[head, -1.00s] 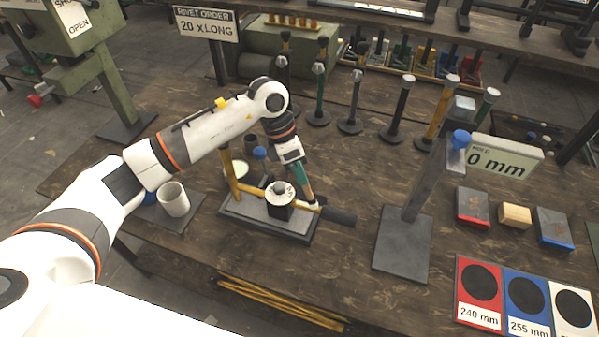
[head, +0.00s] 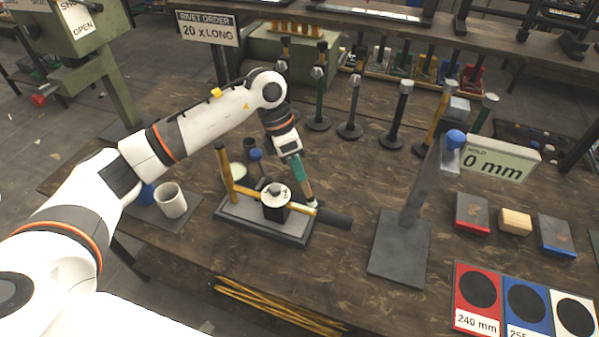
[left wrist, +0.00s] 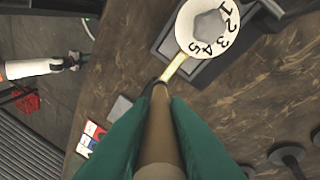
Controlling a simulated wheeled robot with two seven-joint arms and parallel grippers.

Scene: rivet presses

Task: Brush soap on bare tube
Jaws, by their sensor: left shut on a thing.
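My left gripper (head: 303,188), with teal fingers, is shut on a slim brush and points down at the right side of the bench fixture. In the left wrist view its fingers flank the brush's tan handle (left wrist: 158,130), whose dark far end is at the yellow tube (left wrist: 175,68). I cannot tell whether it touches. The tube runs from beside the fixture's round dial (head: 275,193), numbered 1 to 5, toward a black grip (head: 335,219). My right gripper (left wrist: 78,60) is small at the left wrist view's edge.
A white cup (head: 171,200) stands on a mat at left. A grey stand (head: 400,245) with a blue knob is right of the fixture. Upright posts (head: 350,110) line the back. Red and blue blocks (head: 473,212) and coloured placards (head: 478,290) are at right.

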